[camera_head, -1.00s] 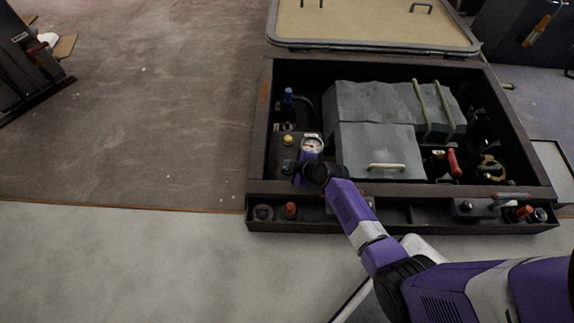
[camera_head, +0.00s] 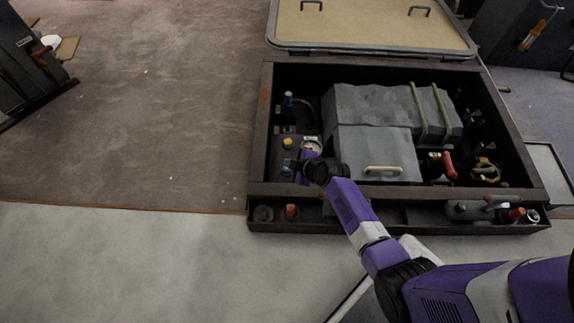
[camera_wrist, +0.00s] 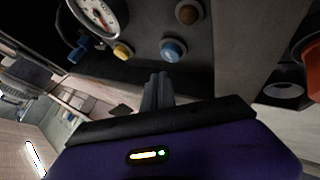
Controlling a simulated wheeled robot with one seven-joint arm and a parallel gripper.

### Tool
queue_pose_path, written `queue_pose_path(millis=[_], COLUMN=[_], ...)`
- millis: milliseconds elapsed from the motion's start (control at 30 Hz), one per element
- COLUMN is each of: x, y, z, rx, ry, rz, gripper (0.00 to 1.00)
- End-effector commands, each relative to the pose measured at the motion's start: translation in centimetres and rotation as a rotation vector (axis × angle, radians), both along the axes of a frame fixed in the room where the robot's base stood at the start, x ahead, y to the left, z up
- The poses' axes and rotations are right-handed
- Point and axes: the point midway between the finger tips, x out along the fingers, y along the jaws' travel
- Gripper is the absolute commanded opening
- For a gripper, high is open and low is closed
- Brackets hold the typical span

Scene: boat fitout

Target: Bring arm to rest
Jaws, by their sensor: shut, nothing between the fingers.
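My arm is purple and white and reaches from the lower right to the front left of the open engine box (camera_head: 400,191). My gripper (camera_wrist: 157,88) shows in the wrist view with its two dark fingers together and nothing between them. It points at a dark panel with a blue button (camera_wrist: 173,50), a yellow knob (camera_wrist: 122,51) and a round white gauge (camera_wrist: 98,18). A small gap seems to lie between the fingertips and the blue button. In the head view my wrist partly covers the gauge (camera_head: 311,146), and the fingertips are hard to make out.
A grey engine cover (camera_head: 375,150) with a pale handle fills the box's middle. A red lever (camera_head: 449,165) stands to its right. The tan lid (camera_head: 375,25) is behind. Floor to the left (camera_head: 140,110) is clear.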

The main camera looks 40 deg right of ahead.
Motion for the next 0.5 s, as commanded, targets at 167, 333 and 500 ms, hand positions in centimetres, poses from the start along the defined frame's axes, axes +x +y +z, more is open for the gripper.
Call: queue_pose_path(millis=[167,333,500], x=[0.1,0.1,0.1], y=[0.0,-0.1,-0.1], z=[2.1,2.4,2.3], rx=[-0.002,-0.001,-0.001], ry=[-0.001,-0.002,-0.003], rz=[0.001,0.0,0.0], gripper=[0.0,0.0,0.0])
